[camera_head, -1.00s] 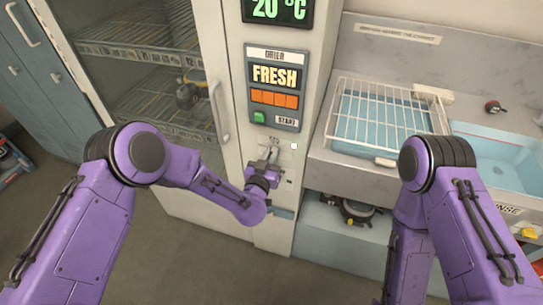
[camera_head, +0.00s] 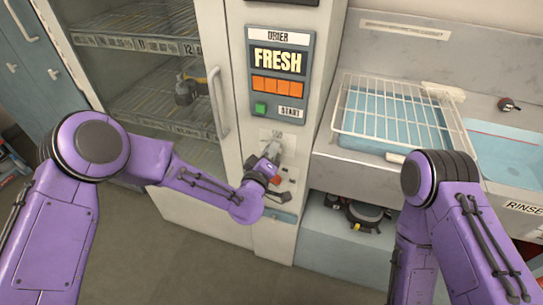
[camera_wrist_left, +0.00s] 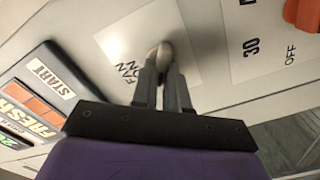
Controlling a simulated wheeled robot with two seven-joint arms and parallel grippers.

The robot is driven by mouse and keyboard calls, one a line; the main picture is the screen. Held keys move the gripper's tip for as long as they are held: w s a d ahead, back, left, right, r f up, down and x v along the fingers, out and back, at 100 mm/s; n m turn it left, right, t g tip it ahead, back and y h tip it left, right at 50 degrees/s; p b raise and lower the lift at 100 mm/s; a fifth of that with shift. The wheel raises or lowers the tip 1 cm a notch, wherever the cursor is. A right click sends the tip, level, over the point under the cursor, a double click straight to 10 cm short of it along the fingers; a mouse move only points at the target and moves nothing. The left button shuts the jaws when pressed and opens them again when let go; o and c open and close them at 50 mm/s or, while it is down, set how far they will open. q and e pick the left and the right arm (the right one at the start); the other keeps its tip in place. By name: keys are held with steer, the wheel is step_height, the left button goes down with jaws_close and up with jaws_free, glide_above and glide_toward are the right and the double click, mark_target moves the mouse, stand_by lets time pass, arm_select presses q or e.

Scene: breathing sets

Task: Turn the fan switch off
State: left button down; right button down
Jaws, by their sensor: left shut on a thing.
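The fan switch (camera_wrist_left: 161,52) is a small rounded metal lever on a pale plate marked "FAN ON" in the left wrist view. My left gripper (camera_wrist_left: 163,72) has its two fingers closed around the lever's tip. In the head view my left gripper (camera_head: 273,151) is at the switch plate (camera_head: 266,136) on the drier's front column, below the display panel. The gripper hides most of the switch there. My right arm shows at the right, but its gripper is out of the picture.
Above the switch is a panel (camera_head: 279,72) with "FRESH", orange blocks and a green start button (camera_head: 260,109). An orange knob (camera_wrist_left: 302,14) marked "OFF" and "30" sits beside the fan plate. The cabinet door handle (camera_head: 218,102) stands to the left, a wire rack (camera_head: 395,108) to the right.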

arm_select(q)
steer(key=shift+a+f+n+b, duration=0.1)
steer(key=shift+f+n+b, duration=0.1)
steer(key=shift+n+b, duration=1.3)
steer(key=shift+f+n+b, duration=0.2)
steer(key=shift+n+b, duration=0.65)
steer(key=shift+n, duration=1.15)
steer(key=c, duration=1.1)
jaws_free()
steer(key=shift+c, duration=0.2)
steer(key=b+v, duration=0.2)
steer(key=v, duration=0.8)
steer(key=shift+s, duration=0.25)
steer(key=shift+r, duration=0.1)
